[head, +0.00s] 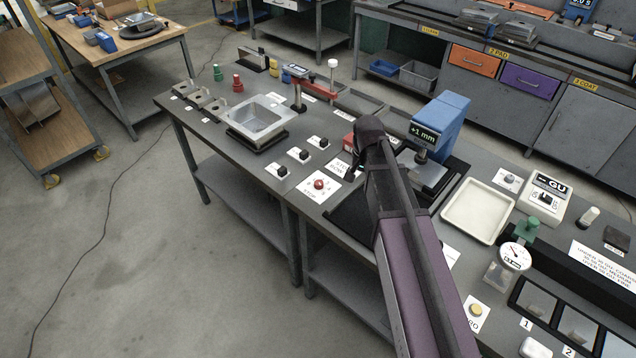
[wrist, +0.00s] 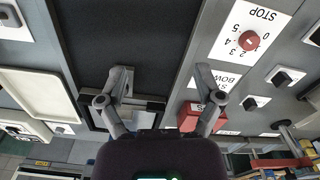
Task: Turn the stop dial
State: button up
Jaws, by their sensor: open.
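The stop dial (head: 319,184) is a round red knob on a white label on the grey bench, left of my gripper in the head view. In the wrist view the stop dial (wrist: 249,41) sits at the upper right, its label reading STOP with numbers from 0 to 5, upside down. My gripper (wrist: 163,82) is open and empty, its fingers spread above a dark flat panel and the bench. The dial is beyond and right of the right finger in this view, apart from it. In the head view my arm hides most of the gripper.
Several black knobs on white labels (head: 282,171) stand near the dial. A metal basin (head: 257,132) is further left. A blue device with a +1 mm display (head: 438,125) and a white tray (head: 478,211) are right of my arm. A red block (wrist: 190,118) is near the right finger.

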aim_at(318, 183)
jog(key=w+a+m, duration=0.5)
jog(key=w+a, duration=0.6)
jog(key=a, duration=0.2)
jog(key=shift+w+a+f, duration=0.15)
jog(key=shift+w+a, duration=0.1)
jog(key=shift+w, duration=0.15)
jog(key=shift+f+b, duration=0.15)
jog(key=shift+b, duration=0.15)
notch_tip(318, 183, down, 14)
jog(key=b, duration=1.3)
jog(key=shift+r, duration=0.25)
jog(key=shift+c, duration=0.3)
jog(key=c, duration=1.1)
